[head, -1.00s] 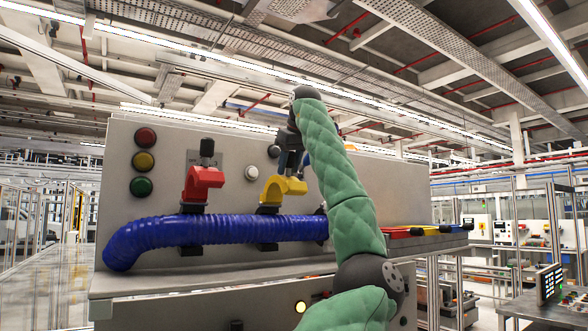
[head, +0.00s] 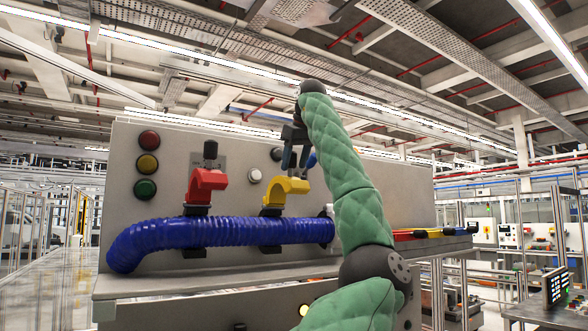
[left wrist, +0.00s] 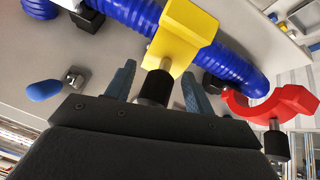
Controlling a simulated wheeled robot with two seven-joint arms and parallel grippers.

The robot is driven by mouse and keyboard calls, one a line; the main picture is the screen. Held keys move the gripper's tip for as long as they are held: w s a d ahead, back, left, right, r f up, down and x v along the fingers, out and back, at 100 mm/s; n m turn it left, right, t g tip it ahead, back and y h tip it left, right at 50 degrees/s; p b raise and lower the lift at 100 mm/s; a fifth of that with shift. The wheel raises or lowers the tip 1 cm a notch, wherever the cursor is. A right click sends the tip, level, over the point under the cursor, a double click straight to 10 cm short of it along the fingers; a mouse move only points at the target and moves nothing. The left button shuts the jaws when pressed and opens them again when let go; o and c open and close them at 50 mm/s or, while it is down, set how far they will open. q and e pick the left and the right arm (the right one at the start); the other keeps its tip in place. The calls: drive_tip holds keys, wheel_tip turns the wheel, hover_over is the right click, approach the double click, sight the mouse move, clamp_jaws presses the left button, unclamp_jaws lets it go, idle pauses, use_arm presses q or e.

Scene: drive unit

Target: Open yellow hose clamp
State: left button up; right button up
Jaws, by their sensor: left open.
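The yellow hose clamp (head: 288,187) stands on the panel's front, its curved arm raised above the blue hose (head: 215,232) with a gap under its outer end. My left gripper (head: 289,158) is just above it, fingers pointing down. In the left wrist view, the yellow clamp (left wrist: 183,35) lies past the open fingers (left wrist: 158,85), and its dark knob (left wrist: 155,88) sits between them, with visible space on each side. The fingers do not appear closed on it. My right gripper is not in view.
A red clamp (head: 207,184) stands left of the yellow one, also raised off the hose; it shows in the left wrist view (left wrist: 270,108). Red, yellow and green buttons (head: 148,163) are on the panel's left. A blue part (left wrist: 43,90) lies near the gripper.

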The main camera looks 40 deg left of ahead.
use_arm(q)
drive_tip(key=b+v, duration=0.1)
drive_tip(key=v, duration=0.5)
drive_tip(key=shift+d, duration=0.4)
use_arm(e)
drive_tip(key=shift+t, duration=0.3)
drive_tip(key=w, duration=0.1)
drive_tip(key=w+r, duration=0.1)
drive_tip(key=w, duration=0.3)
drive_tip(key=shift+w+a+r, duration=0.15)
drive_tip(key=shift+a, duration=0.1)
use_arm(q)
drive_tip(key=shift+a, duration=0.1)
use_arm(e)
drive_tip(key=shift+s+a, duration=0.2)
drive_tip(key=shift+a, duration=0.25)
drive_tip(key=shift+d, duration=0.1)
